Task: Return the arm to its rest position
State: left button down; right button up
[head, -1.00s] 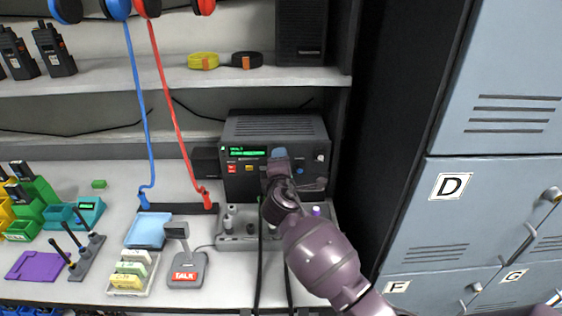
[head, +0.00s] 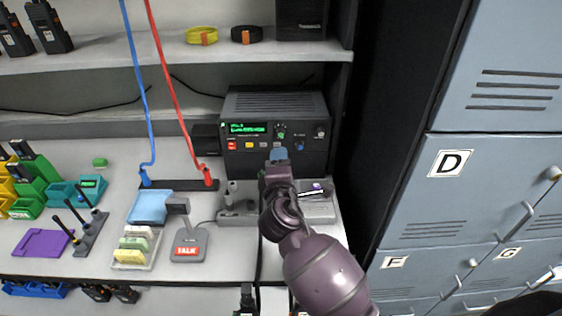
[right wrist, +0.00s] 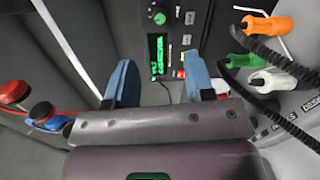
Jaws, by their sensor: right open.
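My right arm reaches up from the bottom of the head view. My right gripper (head: 279,158) is at the lower front of the black radio unit (head: 275,120), which has a lit green display, knobs and coloured buttons. My left gripper does not show.
A grey connector box (head: 318,212) is beside the gripper. Blue-grey lockers (head: 500,120) stand at right. A shelf (head: 120,62) runs above the counter.

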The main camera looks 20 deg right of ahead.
jog(key=s+d+f+m+g, duration=0.3)
jog(key=s+d+f+m, duration=0.15)
jog(key=s, duration=0.25)
jog(key=s+d+f+m+g, duration=0.4)
jog(key=s+d+f, duration=0.1)
jog(key=s, duration=0.2)
jog(key=s+d+f+m+g+y, duration=0.2)
jog(key=s+m+g+y, duration=0.45)
jog(key=s, duration=1.35)
jog(key=w+f+t+h, duration=0.1)
jog(key=w+f+t, duration=0.6)
jog(key=f, duration=0.3)
jog(key=shift+a+f+t, duration=0.25)
jog(key=shift+f+t, duration=0.05)
jog(key=shift+t, duration=0.25)
